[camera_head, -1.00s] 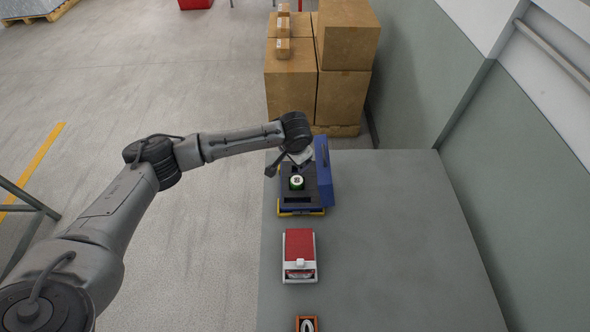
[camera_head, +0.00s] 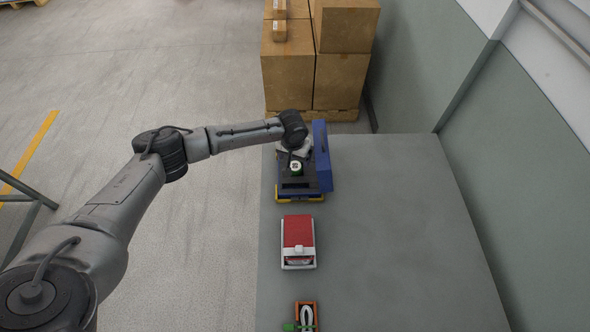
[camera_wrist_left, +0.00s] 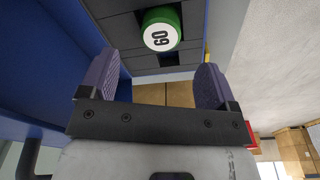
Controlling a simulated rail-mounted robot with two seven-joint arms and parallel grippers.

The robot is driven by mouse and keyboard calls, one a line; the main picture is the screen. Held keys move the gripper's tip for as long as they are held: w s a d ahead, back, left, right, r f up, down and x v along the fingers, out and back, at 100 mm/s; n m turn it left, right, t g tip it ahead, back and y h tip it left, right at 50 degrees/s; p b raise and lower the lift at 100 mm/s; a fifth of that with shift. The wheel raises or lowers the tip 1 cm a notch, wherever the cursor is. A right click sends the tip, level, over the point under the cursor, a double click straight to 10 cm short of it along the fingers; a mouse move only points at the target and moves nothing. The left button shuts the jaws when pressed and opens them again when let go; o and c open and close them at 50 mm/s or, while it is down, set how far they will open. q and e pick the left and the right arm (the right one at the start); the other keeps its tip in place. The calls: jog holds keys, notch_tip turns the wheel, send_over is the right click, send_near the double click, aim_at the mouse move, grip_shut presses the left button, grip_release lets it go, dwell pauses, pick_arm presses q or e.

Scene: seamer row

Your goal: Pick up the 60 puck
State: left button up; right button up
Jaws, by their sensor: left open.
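The 60 puck (camera_wrist_left: 160,32) is a green cylinder with a white top marked 60. It sits in the dark insert of a blue case (camera_head: 323,160) on the grey table, and the puck also shows in the head view (camera_head: 296,166). My left gripper (camera_wrist_left: 156,80) is open, its two ridged fingers apart. In the wrist view the puck shows beyond the fingertips, between their lines, and they do not touch it. In the head view my left wrist hangs over the case's far part, and the fingers are hard to make out. My right gripper is not in view.
The case's raised blue lid stands on its right side, close to my left wrist. A red and white box (camera_head: 298,236) and an orange tray (camera_head: 306,314) stand nearer on the table (camera_head: 400,240). Cardboard boxes (camera_head: 318,65) are stacked beyond it. The table's right side is clear.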

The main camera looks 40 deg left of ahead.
aim_at(295, 166)
pick_arm(q)
jog(key=shift+w+a+f+b, duration=0.1)
jog(key=shift+w+f+b, duration=0.15)
jog(key=shift+f, duration=1.3)
jog(key=shift+w+a+f+b, duration=0.1)
jog(key=shift+f+b, duration=0.1)
jog(key=shift+f, duration=1.3)
jog(key=shift+c, duration=0.4)
jog(key=c, duration=1)
jog(key=shift+r, duration=0.1)
